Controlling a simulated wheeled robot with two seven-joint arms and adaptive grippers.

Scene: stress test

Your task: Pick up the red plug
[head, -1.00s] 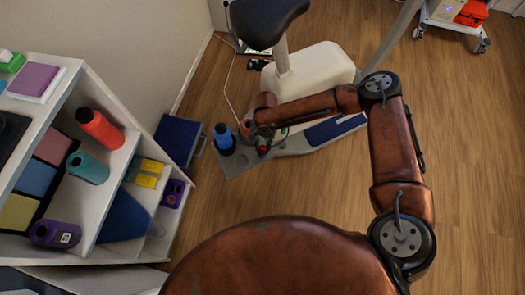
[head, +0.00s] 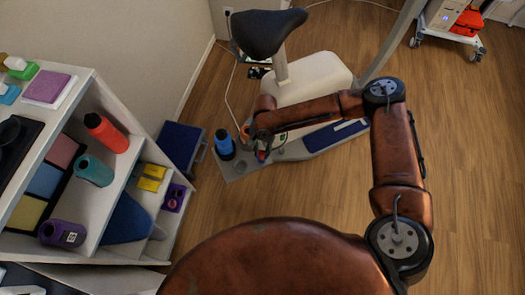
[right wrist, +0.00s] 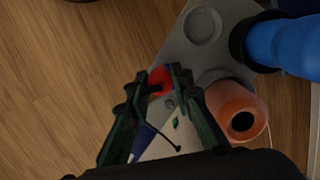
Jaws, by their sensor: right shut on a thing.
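The red plug (right wrist: 160,80) shows in the right wrist view as a small red round piece between the fingertips of my right gripper (right wrist: 162,79). The gripper is shut on it, above or at the grey base (right wrist: 197,55) of the exercise bike; I cannot tell whether the plug is clear of the base. In the head view, my right gripper (head: 262,154) is small and partly hidden by my own arm, with a bit of red at its tip. My left gripper is in neither view now.
A blue bottle (head: 224,145) and an orange bottle (right wrist: 237,110) stand close beside the gripper on the bike base. The bike seat (head: 268,32) is behind. A white shelf (head: 85,225) with bottles is at the left.

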